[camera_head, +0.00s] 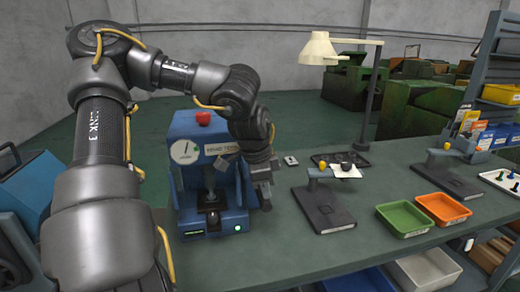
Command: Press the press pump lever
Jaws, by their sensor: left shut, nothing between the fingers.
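The blue press (186,128) stands on the green table at the left. It has a white round gauge (184,151) and a red knob (203,118) on top. A dark part sits in its front opening, and a green light shows at its lower right. I cannot clearly make out a separate lever; part of the press's right side is hidden by my left arm. My left gripper (265,203) points down, shut and empty, close beside the press's right side. I cannot tell whether it touches the press. My right gripper is not in view.
Two dark stands (324,212) with yellow knobs are on the table (290,262). A green tray (404,219) and an orange tray (443,209) lie at the right front. A desk lamp (368,105) rises behind. Shelving with bins stands far right.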

